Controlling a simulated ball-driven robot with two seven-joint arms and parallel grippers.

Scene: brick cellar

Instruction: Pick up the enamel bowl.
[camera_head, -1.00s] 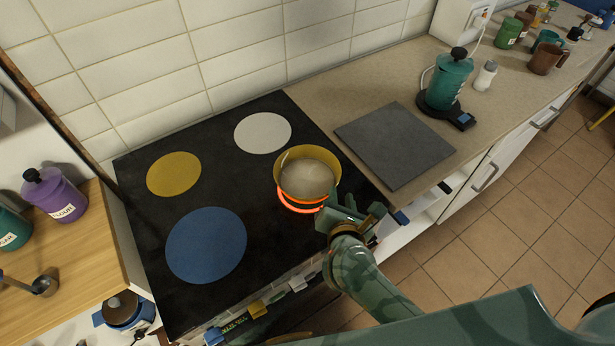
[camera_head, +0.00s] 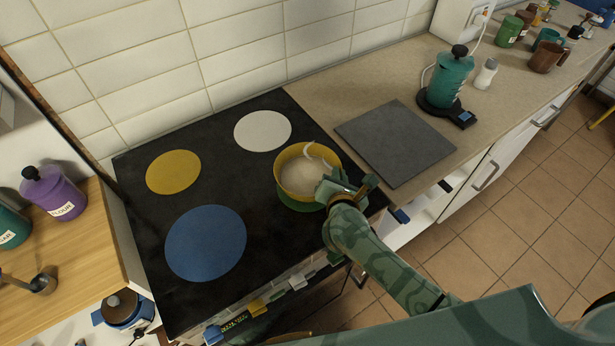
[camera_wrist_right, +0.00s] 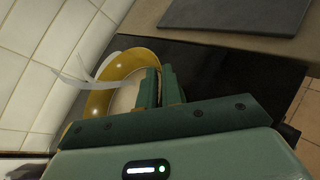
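The enamel bowl (camera_head: 282,178) is yellow outside with a pale inside, and sits upright over the right front cooking spot of the black hob. A white curved piece shows at its far rim. My right gripper (camera_head: 346,186) is at the bowl's right near side. In the right wrist view, its two fingers (camera_wrist_right: 160,88) are close together with the yellow wall of the bowl (camera_wrist_right: 128,62) between them, shut on the rim. A green patch (camera_head: 300,206) shows under the bowl; I cannot tell whether a gap separates them. My left gripper is not in view.
The hob (camera_head: 258,215) has yellow, white and blue round spots, all bare. A grey slab (camera_head: 395,143) lies on the counter to the right, with a teal pot (camera_head: 449,80) and a white shaker (camera_head: 486,74) behind. A tiled wall (camera_head: 240,45) closes the back.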

